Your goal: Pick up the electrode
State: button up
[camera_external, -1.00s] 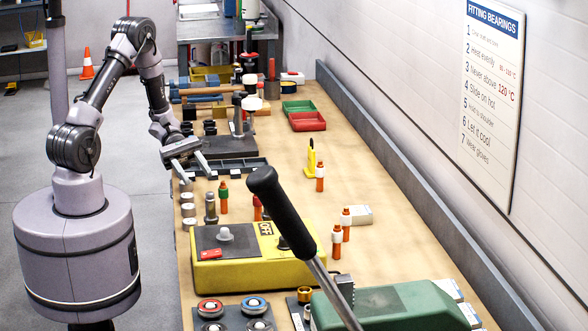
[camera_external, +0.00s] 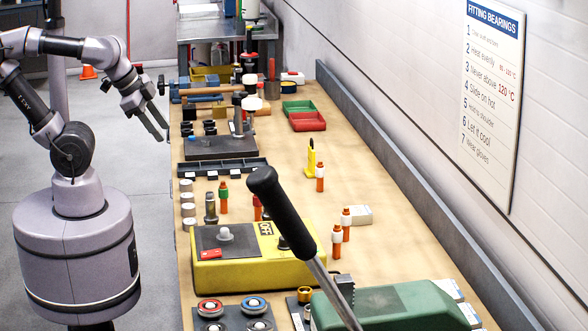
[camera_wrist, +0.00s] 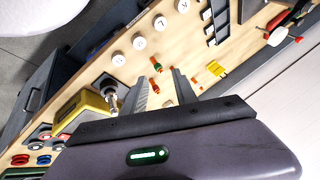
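No thing in view is clearly marked as the electrode, and I cannot tell for sure which one it is. My gripper (camera_external: 163,132) is raised at the bench's left edge, clear of these things. In the wrist view its fingers (camera_wrist: 160,76) are apart with nothing held between them.
Pale round pots (camera_external: 187,198) line the bench's left edge. A dark divided tray (camera_external: 222,167) lies behind them, a yellow box (camera_external: 255,265) in front. A big black handle (camera_external: 280,208) crosses the foreground.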

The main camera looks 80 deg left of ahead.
jog(key=w+d+r+n+g+h+p, duration=0.1)
jog(key=w+d+r+n+h+p, duration=0.15)
jog(key=w+d+n, duration=0.3)
jog(key=n+h+p, duration=0.3)
jog(key=n+h, duration=0.5)
jog(key=n, duration=1.4)
send_over(338, 231)
jog(key=s+a, duration=0.5)
jog(key=a, duration=0.5)
notch_tip(338, 231, down, 11)
jog(key=shift+n+y, duration=0.35)
jog(key=b+x, duration=0.2)
jog(key=x, duration=0.6)
jog(key=b+x, duration=0.3)
jog(key=x, duration=0.6)
jog(key=shift+s+d, duration=0.15)
jog(key=shift+d, duration=0.15)
jog(key=shift+r, duration=0.1)
jog(key=shift+c, duration=0.4)
grip_shut()
